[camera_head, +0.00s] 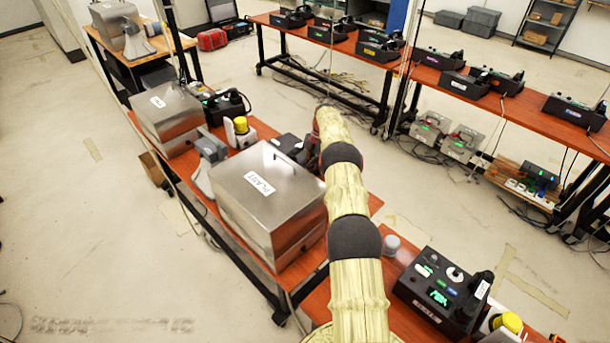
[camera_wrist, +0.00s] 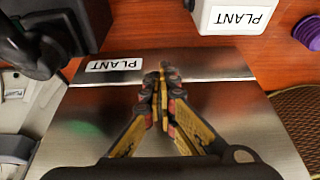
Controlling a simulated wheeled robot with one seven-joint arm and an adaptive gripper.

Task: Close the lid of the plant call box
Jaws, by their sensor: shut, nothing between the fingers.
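The plant call box is a brushed-metal box (camera_head: 285,215) with a white PLANT label, on the near red-brown table in the head view. Its lid (camera_head: 268,160) looks down on the body, though I cannot tell whether a small gap is left. In the wrist view the metal top (camera_wrist: 90,125) fills the lower part, with its PLANT label (camera_wrist: 114,64) by a seam. My gripper (camera_wrist: 162,75) is shut and empty over this metal surface; whether it touches is unclear. In the head view my arm hides the fingers and part of the box's right side.
Another metal box (camera_head: 170,118) is farther left. A black phone unit (camera_head: 440,290) sits right of my arm. The wrist view shows a white PLANT-labelled box (camera_wrist: 235,17).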

